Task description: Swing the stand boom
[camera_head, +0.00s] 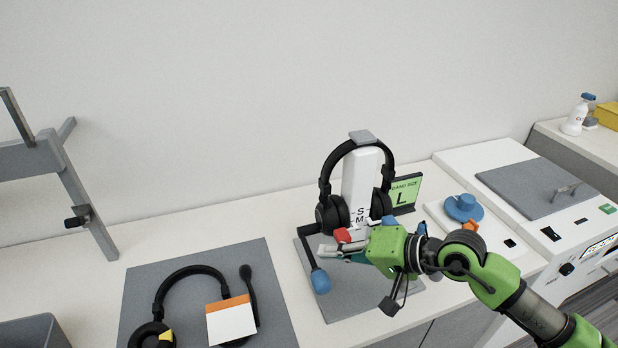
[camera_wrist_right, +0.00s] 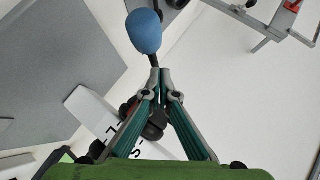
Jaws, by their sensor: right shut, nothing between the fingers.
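A black headset (camera_head: 324,190) hangs on a white stand (camera_head: 360,183) with printed size letters. Its thin dark boom (camera_head: 307,248) runs out from the left ear cup and down to a blue foam tip (camera_head: 320,281). In the right wrist view the foam tip (camera_wrist_right: 144,31) sits just beyond the fingertips. My right gripper (camera_head: 322,250) is shut and empty, with its fingertips close beside the boom; I cannot tell whether they touch it. The fingers (camera_wrist_right: 160,80) come together in the wrist view and partly hide the stand and ear cup. My left gripper is not in view.
A second headset (camera_head: 190,273) lies on a grey mat (camera_head: 140,290) beside an orange-white card (camera_head: 231,318). A green "L" sign (camera_head: 404,190) stands behind the stand. A grey frame (camera_head: 85,200) is at the left.

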